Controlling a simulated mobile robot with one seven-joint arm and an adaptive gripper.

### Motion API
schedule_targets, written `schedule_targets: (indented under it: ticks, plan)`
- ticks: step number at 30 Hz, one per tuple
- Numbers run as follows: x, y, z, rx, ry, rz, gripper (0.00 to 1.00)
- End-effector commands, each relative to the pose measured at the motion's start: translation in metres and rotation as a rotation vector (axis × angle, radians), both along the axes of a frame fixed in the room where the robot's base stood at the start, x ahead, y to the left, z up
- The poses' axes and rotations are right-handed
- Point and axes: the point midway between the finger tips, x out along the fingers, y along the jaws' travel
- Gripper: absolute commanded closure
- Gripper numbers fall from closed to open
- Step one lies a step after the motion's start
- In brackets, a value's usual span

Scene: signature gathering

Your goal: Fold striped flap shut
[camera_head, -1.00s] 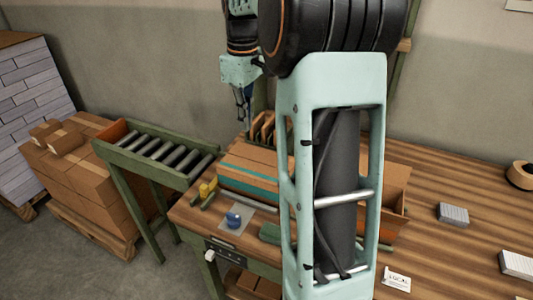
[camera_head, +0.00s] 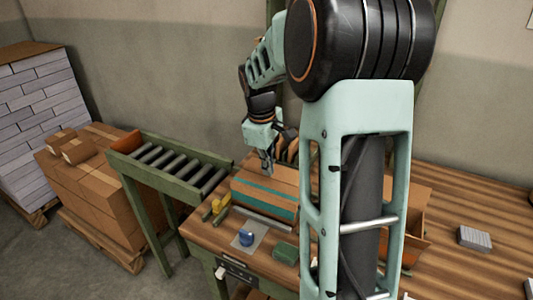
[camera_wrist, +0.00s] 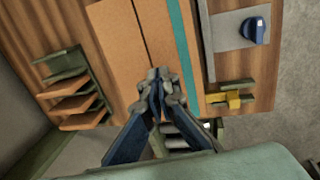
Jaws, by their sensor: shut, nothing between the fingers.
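The cardboard box (camera_head: 262,205) stands on the wooden bench, with a teal stripe (camera_head: 268,188) running along its top panel. In the wrist view the striped flap (camera_wrist: 160,25) lies across the box top beside a plain flap (camera_wrist: 118,50), with a thin dark seam between them. I cannot tell whether it lies fully flat. My gripper (camera_head: 268,172) is shut and empty, pointing down at the box top. Its fingertips (camera_wrist: 160,76) show over the box's end near the seam and stripe. Contact is unclear.
A roller conveyor (camera_head: 172,160) stands left of the bench. A yellow-handled tool (camera_head: 217,206) and a blue stamp-like object (camera_head: 246,238) lie close to the box. A slotted rack (camera_wrist: 75,90) stands across from them. My arm hides the bench's middle; an open box (camera_head: 412,240) shows beyond it.

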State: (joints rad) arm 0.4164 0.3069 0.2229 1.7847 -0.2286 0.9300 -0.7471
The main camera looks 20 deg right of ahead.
Motion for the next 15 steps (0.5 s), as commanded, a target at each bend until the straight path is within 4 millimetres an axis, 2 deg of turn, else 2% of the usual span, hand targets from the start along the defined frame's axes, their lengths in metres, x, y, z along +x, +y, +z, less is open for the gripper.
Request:
schedule_targets:
  ticks: [6, 15]
  plan:
    - [0.002, -0.002, -0.018, 0.000, 0.002, 0.001, 1.00]
    - [0.002, -0.003, -0.020, 0.000, 0.000, 0.001, 1.00]
